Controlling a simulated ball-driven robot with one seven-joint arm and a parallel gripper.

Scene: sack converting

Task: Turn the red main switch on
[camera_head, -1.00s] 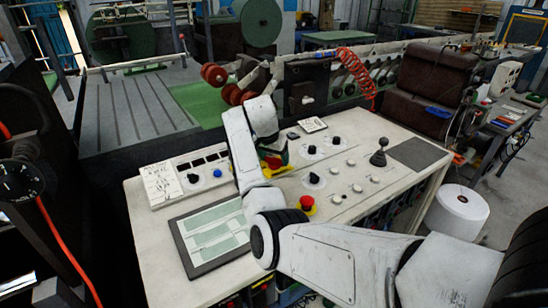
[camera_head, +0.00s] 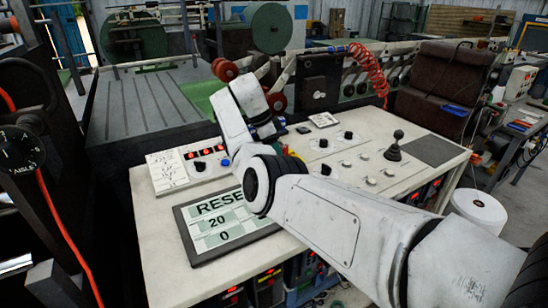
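The white console (camera_head: 420,172) carries the controls. My gripper (camera_head: 268,132) is over its middle, pointing down at the red and yellow main switch (camera_head: 290,153). Only a small part of the switch shows behind my wrist and arm, so its handle position is hidden. I cannot tell whether the fingers are open, shut or touching it. The screen (camera_head: 228,219) is lit and shows "RESE", 20 and 0, partly covered by my elbow. The small displays (camera_head: 205,152) at the back left glow red.
Black knobs (camera_head: 348,135), pale buttons (camera_head: 371,181) and a black joystick (camera_head: 393,147) stand to the right of my gripper. A coiled red hose (camera_head: 370,70) hangs behind the console. A white roll (camera_head: 478,212) stands on the floor at right.

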